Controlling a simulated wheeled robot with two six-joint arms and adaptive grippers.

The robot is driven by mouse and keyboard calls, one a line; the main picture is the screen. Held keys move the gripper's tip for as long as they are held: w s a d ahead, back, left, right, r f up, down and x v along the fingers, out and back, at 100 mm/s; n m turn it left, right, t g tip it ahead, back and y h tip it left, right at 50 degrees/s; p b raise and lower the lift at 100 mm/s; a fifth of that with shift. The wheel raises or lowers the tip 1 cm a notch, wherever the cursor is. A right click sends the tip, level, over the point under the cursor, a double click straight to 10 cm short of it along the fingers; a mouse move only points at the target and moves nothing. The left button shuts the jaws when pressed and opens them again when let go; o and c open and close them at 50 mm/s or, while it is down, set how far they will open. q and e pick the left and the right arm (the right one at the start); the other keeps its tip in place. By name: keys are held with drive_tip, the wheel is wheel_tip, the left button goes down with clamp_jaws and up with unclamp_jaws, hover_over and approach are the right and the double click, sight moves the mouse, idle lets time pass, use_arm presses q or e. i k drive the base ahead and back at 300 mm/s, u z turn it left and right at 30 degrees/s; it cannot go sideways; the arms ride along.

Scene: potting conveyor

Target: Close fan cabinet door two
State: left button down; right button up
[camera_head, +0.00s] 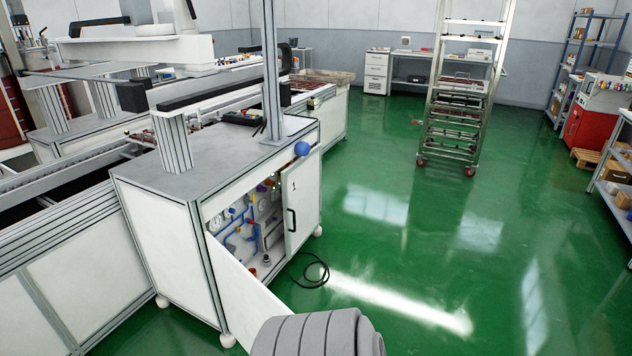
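A white cabinet with a grey top (210,160) stands at centre left. A plain white door panel (240,296) at the left of its opening is swung outward toward me. I see no number on it. The other door (303,200), marked "1", has a black handle and covers the right side of the opening. I cannot tell if it is fully shut. Blue pipes and gauges (248,228) show inside the open part. A grey ribbed part of my arm (312,335) is at the bottom edge, overlapping the open panel's lower end. Neither gripper is in view.
A black cable (313,274) lies on the green floor by the cabinet. A wheeled metal rack (455,110) stands farther back. The floor to the right is mostly clear. Shelves line the right wall.

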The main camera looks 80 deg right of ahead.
sight(247, 303)
drive_tip(key=z, duration=2.2)
drive_tip(key=i, duration=1)
drive_tip(key=z, duration=1.5)
drive_tip(key=k, duration=0.8)
drive_tip(key=u, duration=0.55)
